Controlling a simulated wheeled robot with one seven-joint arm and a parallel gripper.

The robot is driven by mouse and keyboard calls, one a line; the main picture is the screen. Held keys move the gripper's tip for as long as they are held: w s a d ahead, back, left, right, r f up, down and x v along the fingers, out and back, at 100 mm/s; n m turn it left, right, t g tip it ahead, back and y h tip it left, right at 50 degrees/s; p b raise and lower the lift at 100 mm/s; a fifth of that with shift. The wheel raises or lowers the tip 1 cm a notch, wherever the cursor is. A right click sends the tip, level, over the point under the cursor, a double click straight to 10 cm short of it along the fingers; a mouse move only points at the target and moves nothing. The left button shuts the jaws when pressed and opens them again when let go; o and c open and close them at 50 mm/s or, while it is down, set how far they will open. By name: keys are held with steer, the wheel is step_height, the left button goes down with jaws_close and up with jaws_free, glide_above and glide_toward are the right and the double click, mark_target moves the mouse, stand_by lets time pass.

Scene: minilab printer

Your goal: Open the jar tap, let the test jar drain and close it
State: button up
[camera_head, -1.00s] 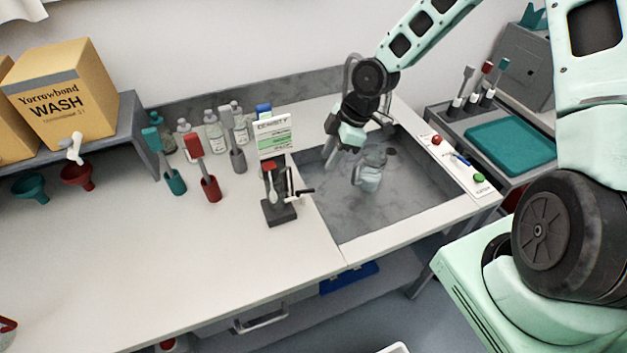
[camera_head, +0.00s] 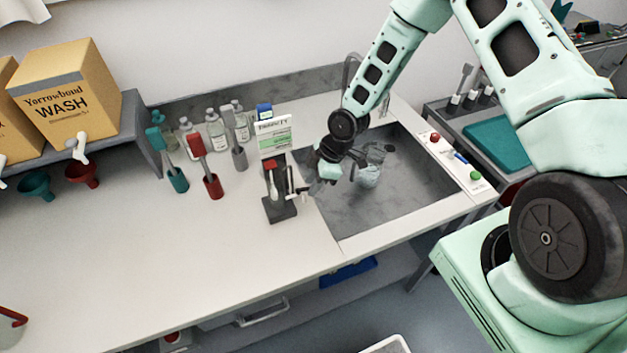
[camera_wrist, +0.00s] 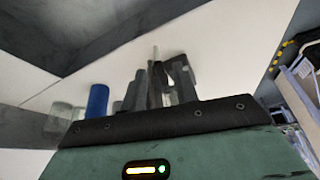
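The dark test stand (camera_head: 282,211) stands upright on the bench just left of the sink, under a white and green density card (camera_head: 273,137). It carries a small pale jar (camera_head: 275,190) with a red top. A pale tap with a dark lever (camera_head: 300,192) sticks out from its right side toward the sink. My gripper (camera_head: 312,192) is at the sink's left edge, right beside the tap. Its fingers (camera_wrist: 160,88) point ahead in the wrist view, with a pale rod between or behind them. Contact with the tap and the finger gap are unclear.
A clear jug (camera_head: 369,172) stands in the grey sink (camera_head: 385,210), behind my gripper. Bottles (camera_head: 216,130) and red, teal and grey holders line the bench to the left. A panel with red and green buttons (camera_head: 455,160) is right of the sink. The front bench is clear.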

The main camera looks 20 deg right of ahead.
jaws_close()
steer(key=shift+b, duration=0.35)
steer(key=m+b, duration=0.1)
steer(key=m+t+b, duration=0.1)
steer(key=s+m+b, duration=0.1)
steer(key=b, duration=0.1)
steer(key=shift+s+a+f+m+t, duration=0.1)
steer(key=shift+a+f+m+t, duration=0.15)
steer(key=shift+a+m+t, duration=0.05)
steer(key=m+b, duration=0.1)
steer(key=m, duration=0.1)
steer(key=s+a+m+t+h+b, duration=0.1)
steer(key=b, duration=0.1)
steer(key=shift+r+m+b, duration=0.1)
steer(key=shift+m+b, duration=0.2)
steer(key=shift+m, duration=0.1)
steer(key=m, duration=0.1)
steer(key=a+m+h+b, duration=0.1)
steer(key=m, duration=0.1)
steer(key=m+b, duration=0.1)
steer(key=shift+s+a+r+t+h, duration=0.15)
steer(key=shift+s+a+t+h, duration=0.05)
steer(key=shift+s+t+h, duration=0.2)
steer(key=shift+a+r+m+h+p, duration=0.1)
steer(key=shift+a+m+h+p, duration=0.2)
steer(key=shift+m, duration=0.65)
steer(key=shift+a+m+h+p, duration=0.1)
steer(key=shift+a+m+h, duration=0.25)
steer(key=shift+m, duration=0.6)
steer(key=shift+d, duration=0.1)
